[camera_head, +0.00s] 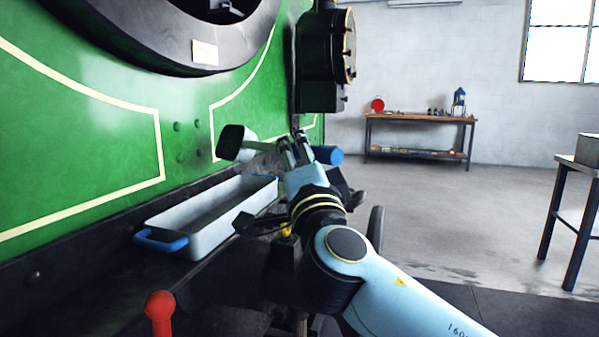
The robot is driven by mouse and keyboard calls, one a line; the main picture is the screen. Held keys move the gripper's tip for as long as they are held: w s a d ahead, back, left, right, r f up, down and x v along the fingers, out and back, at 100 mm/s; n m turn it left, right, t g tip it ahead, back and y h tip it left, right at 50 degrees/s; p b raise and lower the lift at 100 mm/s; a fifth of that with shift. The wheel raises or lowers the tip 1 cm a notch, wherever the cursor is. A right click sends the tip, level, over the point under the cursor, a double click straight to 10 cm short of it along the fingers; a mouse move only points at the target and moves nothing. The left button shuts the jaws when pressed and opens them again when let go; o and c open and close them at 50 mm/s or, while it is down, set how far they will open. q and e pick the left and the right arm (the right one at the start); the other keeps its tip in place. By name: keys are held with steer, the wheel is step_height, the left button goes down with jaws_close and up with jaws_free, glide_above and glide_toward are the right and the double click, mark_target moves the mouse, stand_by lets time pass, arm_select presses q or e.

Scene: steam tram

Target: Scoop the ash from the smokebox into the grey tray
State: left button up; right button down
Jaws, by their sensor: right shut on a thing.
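The grey tray (188,238) with blue end handles rests on a dark ledge along the green tram front. My right gripper (293,143) is beyond the tray's far end, shut on a scoop. The scoop's dark head (232,143) points left, above the tray's far part, and its blue handle end (328,155) sticks out to the right. The smokebox (150,40) shows at the top as a dark round rim, mostly cut off by the frame. A grey patch shows below the scoop head; I cannot tell whether it is ash. My left gripper is not in view.
A dark round-faced fitting (322,60) juts from the tram above my right gripper. A red ball knob (160,305) stands at the lower left. A wooden workbench (420,122) is against the back wall, and a metal stand (580,180) is at right. The floor between is clear.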

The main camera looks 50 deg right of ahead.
arm_select(q)
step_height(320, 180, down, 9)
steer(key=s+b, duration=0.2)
steer(key=b, duration=0.7)
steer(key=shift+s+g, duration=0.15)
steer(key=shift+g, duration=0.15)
arm_select(e)
steer(key=a+n+t+y, duration=0.1)
steer(key=n+t+y, duration=0.1)
steer(key=n, duration=0.2)
steer(key=n+t+y, duration=0.2)
steer(key=n, duration=0.2)
steer(key=a+n+t+y, duration=0.1)
steer(key=n+t+y, duration=0.1)
steer(key=n, duration=0.2)
steer(key=shift+w+a+r+y, duration=0.1)
steer(key=shift+a+y, duration=0.2)
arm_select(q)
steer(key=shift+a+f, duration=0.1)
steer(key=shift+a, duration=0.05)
